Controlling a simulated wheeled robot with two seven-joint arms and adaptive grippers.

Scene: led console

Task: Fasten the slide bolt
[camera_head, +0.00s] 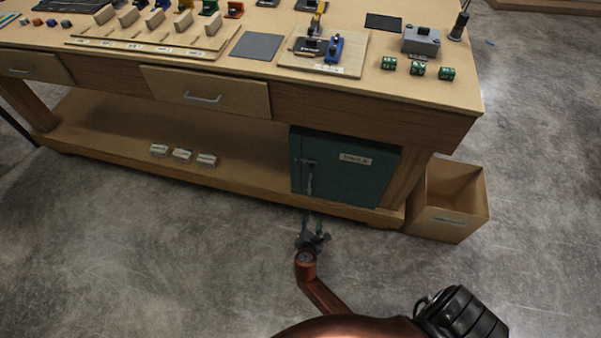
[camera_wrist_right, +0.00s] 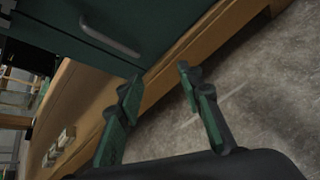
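A dark green cabinet (camera_head: 345,180) with a white label (camera_head: 355,159) stands under the bench, and its door looks shut. A small dark fitting that looks like the slide bolt (camera_head: 307,161) lies across the door's left side; its exact position is too small to tell. A grey upright handle (camera_head: 310,180) hangs below it; a grey handle also shows in the right wrist view (camera_wrist_right: 110,38). My right gripper (camera_head: 313,234) is in front of and below the cabinet, apart from it. In the right wrist view its fingers (camera_wrist_right: 158,82) are spread and empty. My left gripper is out of view.
The bench's lower shelf (camera_head: 120,140) holds small pale blocks (camera_head: 182,154) left of the cabinet. An open wooden bin (camera_head: 450,200) stands on the floor at right. The benchtop (camera_head: 350,82) carries several fixtures. The floor in front is clear.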

